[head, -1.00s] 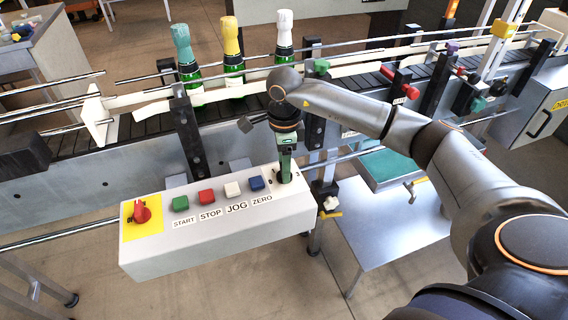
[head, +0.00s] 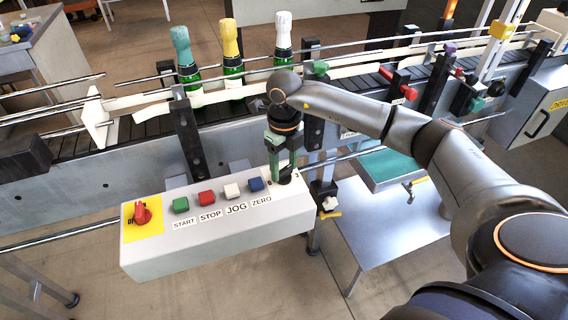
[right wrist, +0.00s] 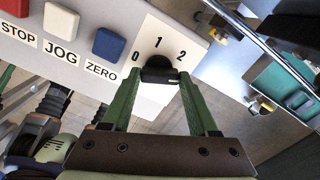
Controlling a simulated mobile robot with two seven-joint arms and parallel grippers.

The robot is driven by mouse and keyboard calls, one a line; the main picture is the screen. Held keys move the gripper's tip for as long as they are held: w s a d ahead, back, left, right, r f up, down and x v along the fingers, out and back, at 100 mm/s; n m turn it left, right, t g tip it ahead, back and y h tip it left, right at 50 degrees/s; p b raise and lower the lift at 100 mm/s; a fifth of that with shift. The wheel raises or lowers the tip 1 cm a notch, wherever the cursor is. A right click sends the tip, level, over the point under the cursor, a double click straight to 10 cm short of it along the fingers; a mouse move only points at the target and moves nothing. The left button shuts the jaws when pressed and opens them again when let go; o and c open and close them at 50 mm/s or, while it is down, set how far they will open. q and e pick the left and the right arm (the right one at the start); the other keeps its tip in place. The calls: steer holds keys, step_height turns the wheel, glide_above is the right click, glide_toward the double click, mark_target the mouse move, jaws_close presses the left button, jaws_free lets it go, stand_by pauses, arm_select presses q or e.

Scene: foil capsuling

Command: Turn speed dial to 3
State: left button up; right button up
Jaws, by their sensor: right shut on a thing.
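The speed dial is a small black knob (right wrist: 158,68) at the right end of the white control box (head: 215,232). I cannot tell exactly which number the dial points to. My left gripper is not in view.
START, STOP, JOG and ZERO buttons sit left of the dial, with the blue ZERO button (head: 256,184) nearest. A red rotary switch (head: 142,214) is at the far left. Behind the box runs a conveyor (head: 75,143) with three foil-topped bottles (head: 232,62).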

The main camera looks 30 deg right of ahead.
mark_target(285, 170)
steer(key=m, duration=0.4)
steer(key=shift+m+p, duration=0.3)
stand_by(0.3)
steer(key=o, duration=1.4)
step_height(285, 170, up, 13)
steer(key=shift+f+b, duration=0.2)
steer(key=shift+b, duration=0.1)
steer(key=shift+s+f, duration=0.1)
